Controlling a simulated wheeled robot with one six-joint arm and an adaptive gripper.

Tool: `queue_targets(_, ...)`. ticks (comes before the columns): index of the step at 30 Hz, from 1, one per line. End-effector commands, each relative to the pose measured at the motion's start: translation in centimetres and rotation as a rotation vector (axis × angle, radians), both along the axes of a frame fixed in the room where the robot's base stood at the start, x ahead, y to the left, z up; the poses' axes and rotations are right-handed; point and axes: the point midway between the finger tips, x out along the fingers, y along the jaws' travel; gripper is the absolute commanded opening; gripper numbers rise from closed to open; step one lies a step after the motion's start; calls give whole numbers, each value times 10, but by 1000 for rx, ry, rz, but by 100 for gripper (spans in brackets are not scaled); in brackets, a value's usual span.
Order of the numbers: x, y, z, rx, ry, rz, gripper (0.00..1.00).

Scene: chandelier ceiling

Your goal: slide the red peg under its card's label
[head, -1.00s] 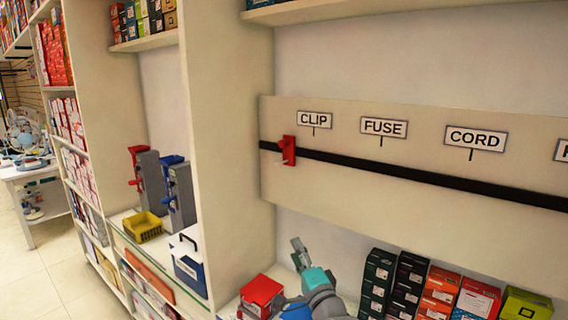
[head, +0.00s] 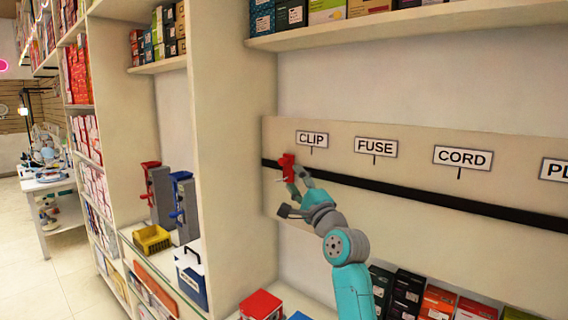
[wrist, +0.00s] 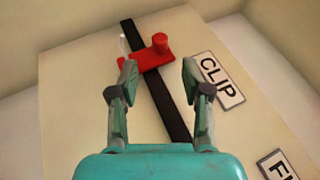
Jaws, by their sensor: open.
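The red peg (head: 287,165) sits on the black rail (head: 420,199) near its left end, a little left of the tick below the CLIP label (head: 312,139). In the wrist view the red peg (wrist: 150,57) shows a round knob standing out from a flat base. My gripper (head: 297,188) is open at the peg, just below and in front of it. In the wrist view my gripper (wrist: 160,70) has its left fingertip overlapping the peg's base; the right fingertip is beside the CLIP label (wrist: 217,80). I cannot tell whether they touch. No card is visible.
Further right are the FUSE label (head: 375,147), the CORD label (head: 462,157) and a cut-off label starting PL (head: 556,170). A white upright panel (head: 232,150) stands left of the rail board. Boxes (head: 408,285) stand below. The rail right of the peg is clear.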

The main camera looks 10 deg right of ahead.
Motion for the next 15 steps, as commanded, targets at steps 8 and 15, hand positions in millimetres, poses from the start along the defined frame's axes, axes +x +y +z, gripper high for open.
queue_targets(8, 44, 14, 18, -1, 0, 0, 48)
queue_targets(15, 72, 24, 29, 0, 0, 0, 48)
